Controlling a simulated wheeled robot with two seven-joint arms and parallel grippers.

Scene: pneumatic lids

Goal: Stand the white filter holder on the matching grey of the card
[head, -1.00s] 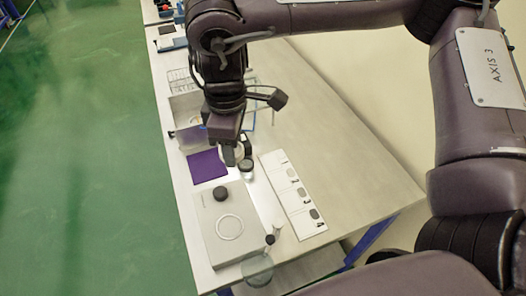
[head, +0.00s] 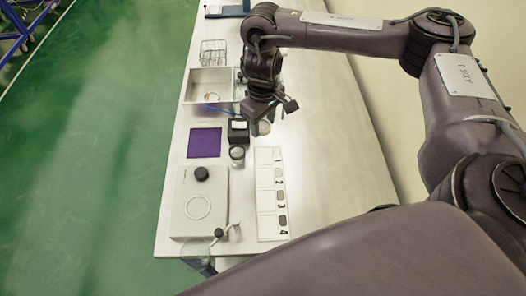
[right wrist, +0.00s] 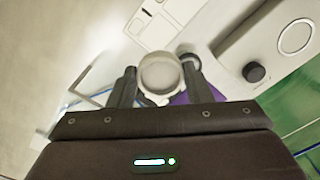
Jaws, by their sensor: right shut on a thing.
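The white filter holder (right wrist: 160,74) is a round, pale cup between the two dark fingers of my right gripper (right wrist: 158,82) in the right wrist view. My right gripper is shut on it. In the head view the holder (head: 263,128) shows small and pale under my right gripper (head: 260,121), beyond the far end of the card. The white card (head: 266,206) lies on the bench with squares numbered 1 to 4 in different greys, the darker ones nearer me. Part of the card (right wrist: 142,29) shows in the right wrist view. The left gripper is not in view.
A dark-rimmed jar (head: 237,154) and a black box (head: 238,133) stand just left of the holder. A purple mat (head: 204,143) and a white hotplate-like device (head: 188,214) lie further left. The bench right of the card is clear.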

